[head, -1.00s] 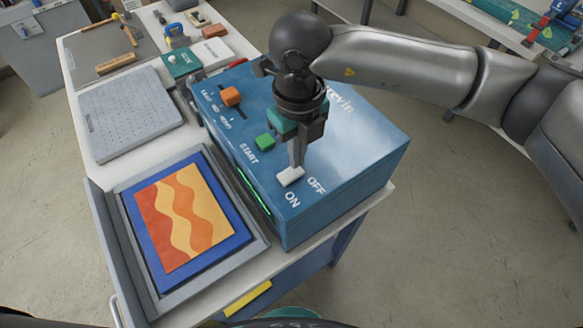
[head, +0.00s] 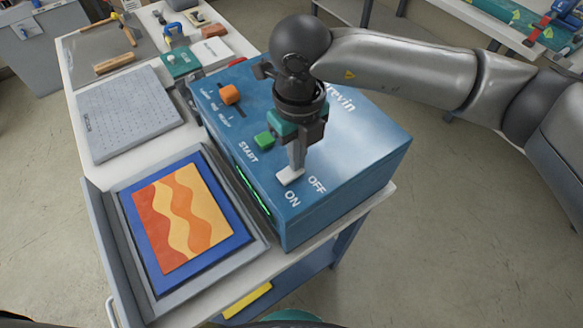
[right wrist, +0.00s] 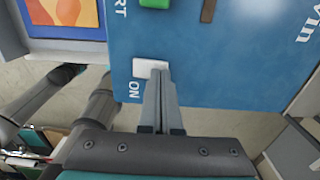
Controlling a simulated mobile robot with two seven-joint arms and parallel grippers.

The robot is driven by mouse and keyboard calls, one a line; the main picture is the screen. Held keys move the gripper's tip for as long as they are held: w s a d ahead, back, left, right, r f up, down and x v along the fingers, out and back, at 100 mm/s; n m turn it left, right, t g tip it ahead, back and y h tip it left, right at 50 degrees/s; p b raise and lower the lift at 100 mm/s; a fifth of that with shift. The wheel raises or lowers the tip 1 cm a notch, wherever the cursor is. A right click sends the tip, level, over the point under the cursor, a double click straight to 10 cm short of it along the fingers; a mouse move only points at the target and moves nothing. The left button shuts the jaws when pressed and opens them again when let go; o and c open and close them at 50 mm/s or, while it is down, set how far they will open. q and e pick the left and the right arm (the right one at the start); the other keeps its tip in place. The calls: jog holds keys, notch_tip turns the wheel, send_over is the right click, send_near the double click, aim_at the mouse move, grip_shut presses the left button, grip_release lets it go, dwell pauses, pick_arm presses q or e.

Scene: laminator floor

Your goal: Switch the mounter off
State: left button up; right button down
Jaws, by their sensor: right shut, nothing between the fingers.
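The mounter (head: 350,160) is a blue box on the white bench, with a green START button (head: 265,139), an orange slider knob (head: 229,94) and a white rocker switch (head: 290,175) between the words ON and OFF. A green light strip (head: 252,190) glows on its front side. My right gripper (head: 296,166) is shut and empty, pointing down with its tips at the white switch. The right wrist view shows the fingers (right wrist: 157,112) over one edge of the white switch (right wrist: 150,68). I cannot tell whether they press it. The OFF label is hidden there. My left gripper is not in view.
A tray (head: 258,247) holding an orange wavy print on blue (head: 180,218) lies in front of the mounter. A grey perforated plate (head: 130,110) and small tools are farther back on the bench. Open floor lies to the right.

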jog(key=shift+f, duration=0.35)
jog(key=shift+r, duration=0.1)
jog(key=shift+r+p, duration=1.5)
jog(key=shift+r, duration=2)
